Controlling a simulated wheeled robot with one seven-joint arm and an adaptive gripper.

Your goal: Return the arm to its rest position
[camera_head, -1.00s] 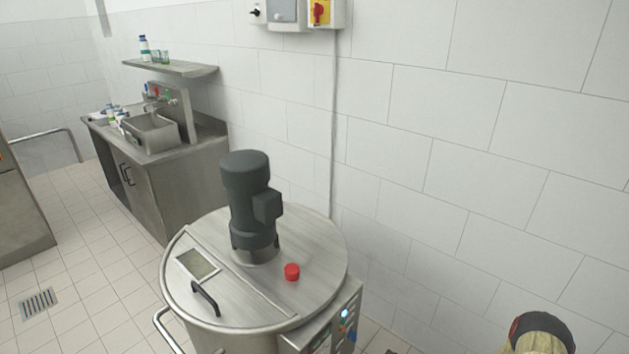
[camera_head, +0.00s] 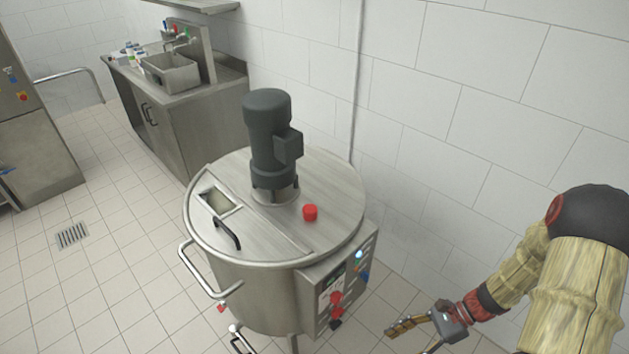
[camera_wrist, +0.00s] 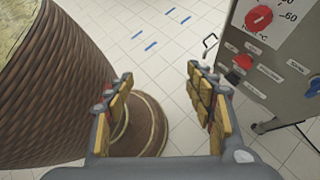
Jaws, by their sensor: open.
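My gripper (camera_head: 414,335) shows at the lower right of the head view, at the end of my arm, which is sleeved in straw-coloured covering. The gripper is to the right of the steel vat and apart from it. The lower edge of the head view cuts off part of the gripper.
A steel vat (camera_head: 330,185) with a dark motor (camera_head: 268,135) and a red knob (camera_head: 310,212) stands at centre. Its control box (camera_wrist: 270,60) is close on the right in the wrist view. A tiled wall (camera_head: 470,90) runs behind. Open floor (camera_head: 110,270) lies left.

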